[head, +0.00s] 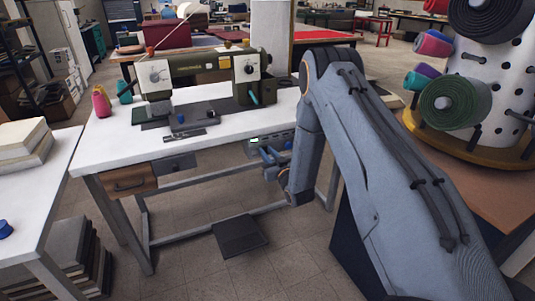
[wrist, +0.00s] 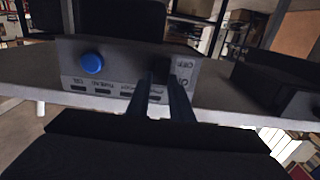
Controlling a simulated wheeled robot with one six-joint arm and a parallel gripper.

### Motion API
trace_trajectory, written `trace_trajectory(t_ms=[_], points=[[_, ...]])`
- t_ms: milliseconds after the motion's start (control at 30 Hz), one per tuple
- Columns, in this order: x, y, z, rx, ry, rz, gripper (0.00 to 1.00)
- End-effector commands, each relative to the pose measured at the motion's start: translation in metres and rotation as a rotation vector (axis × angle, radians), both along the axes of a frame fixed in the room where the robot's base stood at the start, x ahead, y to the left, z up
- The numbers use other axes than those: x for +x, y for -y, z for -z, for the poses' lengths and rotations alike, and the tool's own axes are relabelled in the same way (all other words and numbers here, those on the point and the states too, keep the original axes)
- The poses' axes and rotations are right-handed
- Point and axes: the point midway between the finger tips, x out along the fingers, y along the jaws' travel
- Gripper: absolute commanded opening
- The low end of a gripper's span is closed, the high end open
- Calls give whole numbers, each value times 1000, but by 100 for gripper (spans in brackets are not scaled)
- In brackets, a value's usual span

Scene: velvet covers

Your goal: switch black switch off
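The black switch (wrist: 160,72) sits on the right part of a grey control panel (wrist: 120,62), next to upside-down ON/OFF lettering, in the wrist view. Its lever position is too dark to tell. The panel also shows in the head view as a box (head: 262,142) under the sewing table's right side. My gripper (wrist: 160,82) points at the panel with its fingertips just in front of the switch. A narrow gap shows between the two fingers. Contact with the switch cannot be told. In the head view my gripper (head: 270,156) is close to the box.
A blue round button (wrist: 91,63) is on the left of the panel, above a row of small labelled ports. The white sewing table (head: 115,145) carries a sewing machine (head: 190,72) above. A pedal (head: 240,236) lies on the floor below.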

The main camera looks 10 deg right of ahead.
Motion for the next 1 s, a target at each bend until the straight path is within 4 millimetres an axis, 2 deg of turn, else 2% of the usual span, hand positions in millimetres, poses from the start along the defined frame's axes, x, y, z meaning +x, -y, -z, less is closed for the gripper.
trace_trajectory(t_ms=[33,100,267,600,1000], points=[[0,0,0,0,0,0,10],[0,0,0,0,0,0,0],[0,0,3,4,16,0,0],[0,1,11,49,189,1,0],[-2,1,8,55,215,1,0]])
